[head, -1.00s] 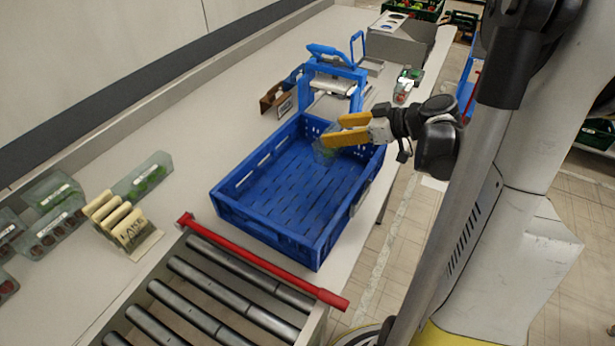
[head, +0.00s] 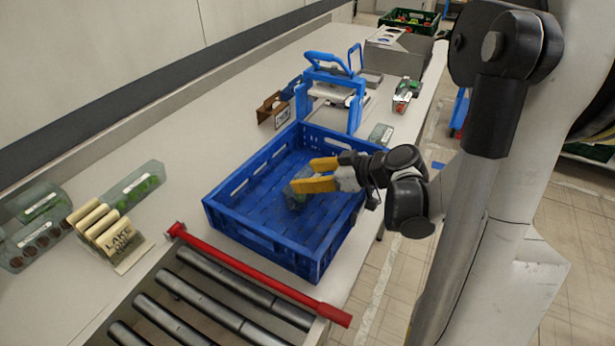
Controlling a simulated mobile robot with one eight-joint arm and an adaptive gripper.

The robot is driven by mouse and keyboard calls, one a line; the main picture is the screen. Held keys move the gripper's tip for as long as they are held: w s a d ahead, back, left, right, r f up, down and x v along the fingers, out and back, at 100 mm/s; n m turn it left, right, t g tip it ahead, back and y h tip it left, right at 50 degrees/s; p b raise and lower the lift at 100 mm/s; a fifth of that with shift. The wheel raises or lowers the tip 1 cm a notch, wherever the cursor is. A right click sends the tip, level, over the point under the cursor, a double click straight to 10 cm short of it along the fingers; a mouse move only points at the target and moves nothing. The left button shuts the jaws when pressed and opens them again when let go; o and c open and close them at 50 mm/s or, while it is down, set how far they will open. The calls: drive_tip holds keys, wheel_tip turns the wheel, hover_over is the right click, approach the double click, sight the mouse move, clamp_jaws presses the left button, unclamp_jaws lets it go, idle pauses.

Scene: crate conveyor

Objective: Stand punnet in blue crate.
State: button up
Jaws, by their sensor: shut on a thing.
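The blue crate (head: 247,239) stands on the table beside the rollers, with its open top up and its slotted floor showing. My gripper (head: 311,177) reaches into it over the right wall, with its yellow fingers over the crate's middle. It is shut on a clear punnet (head: 297,195), which shows in front of and below the fingertips. The fingers and the dim view hide part of the punnet. I cannot tell whether its base touches the crate floor.
A red bar (head: 258,276) lies between the crate and the metal rollers (head: 215,301). A blue-framed machine (head: 331,84) stands behind the crate. Other punnets (head: 404,93) lie at the back right and at the left (head: 140,186).

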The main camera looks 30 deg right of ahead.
drive_tip(key=shift+f, duration=0.15)
drive_tip(key=o, duration=1.1)
drive_tip(key=shift+s+d+r, duration=0.15)
drive_tip(key=shift+r, duration=0.15)
drive_tip(key=p+v, duration=0.4)
drive_tip(key=v, duration=0.7)
drive_tip(key=s+a+r+m+g+h, duration=0.1)
drive_tip(key=s+a+m+h, duration=0.1)
drive_tip(key=a, duration=0.3)
drive_tip(key=s+a+r+m+g+h, duration=0.1)
drive_tip(key=s+a+m+h, duration=0.1)
drive_tip(key=a, duration=0.3)
drive_tip(key=s+a+r+m+g+h, duration=0.1)
drive_tip(key=s+a+r+m+h, duration=0.1)
drive_tip(key=a, duration=0.3)
drive_tip(key=shift+s+a, duration=0.25)
drive_tip(key=shift+s, duration=0.35)
